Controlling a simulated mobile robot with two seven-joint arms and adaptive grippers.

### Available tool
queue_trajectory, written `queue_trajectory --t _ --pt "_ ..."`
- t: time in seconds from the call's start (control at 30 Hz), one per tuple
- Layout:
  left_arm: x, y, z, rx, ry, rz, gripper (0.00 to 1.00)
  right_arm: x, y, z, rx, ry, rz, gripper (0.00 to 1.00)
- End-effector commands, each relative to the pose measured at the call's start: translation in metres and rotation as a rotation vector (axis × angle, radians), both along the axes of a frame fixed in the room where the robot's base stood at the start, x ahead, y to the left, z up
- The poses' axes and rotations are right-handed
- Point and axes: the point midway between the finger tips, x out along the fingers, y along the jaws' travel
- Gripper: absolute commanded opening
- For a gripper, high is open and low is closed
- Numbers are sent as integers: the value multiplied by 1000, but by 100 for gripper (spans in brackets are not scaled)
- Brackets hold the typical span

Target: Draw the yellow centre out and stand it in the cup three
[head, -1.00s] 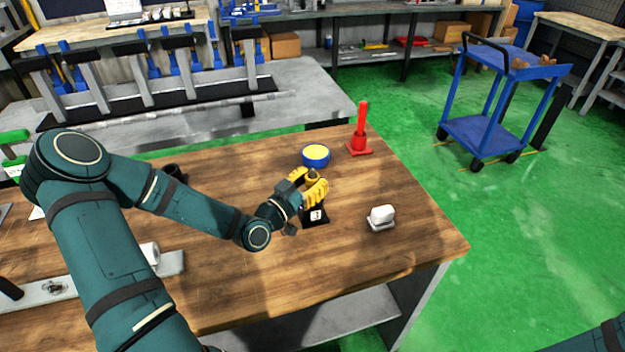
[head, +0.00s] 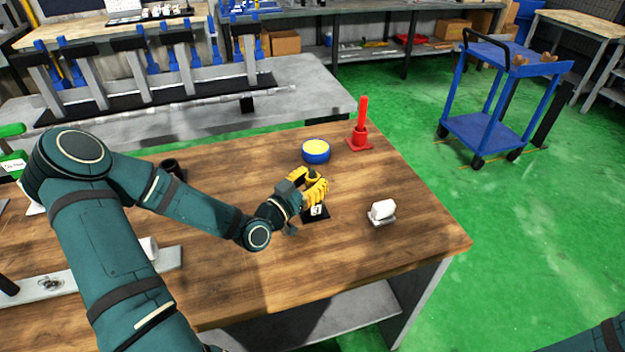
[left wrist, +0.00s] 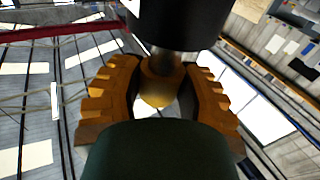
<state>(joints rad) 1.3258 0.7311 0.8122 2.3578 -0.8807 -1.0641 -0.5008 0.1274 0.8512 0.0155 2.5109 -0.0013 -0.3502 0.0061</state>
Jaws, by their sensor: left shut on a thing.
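My left gripper (head: 316,188), with yellow fingers, is at a black holder (head: 316,213) with a white label, near the middle of the table. The mark on the label is too small to read surely. In the left wrist view, the fingers (left wrist: 155,95) sit either side of the yellow centre (left wrist: 157,92), a metal pin with a golden tip. Its other end meets the black cylinder (left wrist: 180,22) at the top; how deep it sits is hidden. A dark cup (head: 170,166) stands at left, partly behind my arm; its number does not show. My right gripper is out of view.
A red holder with an upright red rod (head: 362,118) stands at the table's back right. A white block (head: 382,210) sits right. The wooden table's (head: 400,250) front right is clear.

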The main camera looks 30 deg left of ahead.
Motion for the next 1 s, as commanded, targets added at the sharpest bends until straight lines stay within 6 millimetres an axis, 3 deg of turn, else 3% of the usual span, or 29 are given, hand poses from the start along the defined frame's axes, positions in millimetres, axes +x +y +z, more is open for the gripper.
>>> queue_trajectory --t 1.0 --pt "0 0 36 1 -2 -1 0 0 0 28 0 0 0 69"
